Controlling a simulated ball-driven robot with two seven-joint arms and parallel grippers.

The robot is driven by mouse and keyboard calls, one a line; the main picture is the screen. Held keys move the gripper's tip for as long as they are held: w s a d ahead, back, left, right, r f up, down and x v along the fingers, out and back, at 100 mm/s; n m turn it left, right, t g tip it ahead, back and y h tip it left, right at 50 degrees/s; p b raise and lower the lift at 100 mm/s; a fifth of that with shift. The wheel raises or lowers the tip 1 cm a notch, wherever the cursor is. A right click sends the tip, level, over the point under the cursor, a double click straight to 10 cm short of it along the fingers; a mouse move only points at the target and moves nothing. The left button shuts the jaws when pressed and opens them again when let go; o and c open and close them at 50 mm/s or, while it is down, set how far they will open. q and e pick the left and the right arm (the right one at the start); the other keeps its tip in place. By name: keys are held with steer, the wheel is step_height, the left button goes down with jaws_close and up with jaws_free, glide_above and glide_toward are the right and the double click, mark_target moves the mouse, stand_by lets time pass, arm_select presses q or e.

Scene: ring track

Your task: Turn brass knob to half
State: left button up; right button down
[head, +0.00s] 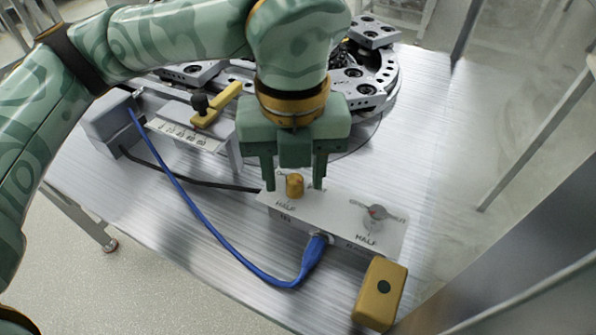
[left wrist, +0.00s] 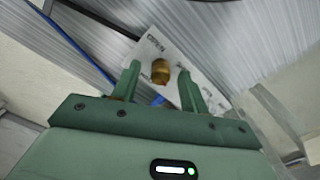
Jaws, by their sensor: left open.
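The brass knob (head: 295,185) stands on a pale control panel (head: 335,222) with printed labels, one reading HALF below the knob. The knob also shows in the left wrist view (left wrist: 160,71), between and beyond the fingertips. My left gripper (head: 294,186) points down over the panel with one finger on each side of the knob, apart from it as far as I can see. It is open and empty; its fingers also show in the left wrist view (left wrist: 158,85). The upper dial marks are partly hidden by the gripper. My right gripper is not in view.
A grey dial with a red mark (head: 376,212) sits right of the knob. A blue cable (head: 215,232) plugs into the panel's front. A yellow box with a dark button (head: 381,293) stands at the front right. Behind are a ring track (head: 385,75) and a yellow-handled lever (head: 218,104).

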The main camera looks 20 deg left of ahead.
arm_select(q)
steer(key=shift+s+f, duration=0.1)
steer(key=shift+f, duration=0.15)
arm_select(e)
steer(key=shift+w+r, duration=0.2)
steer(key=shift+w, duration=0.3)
arm_select(q)
steer(key=shift+c, duration=0.3)
jaws_close()
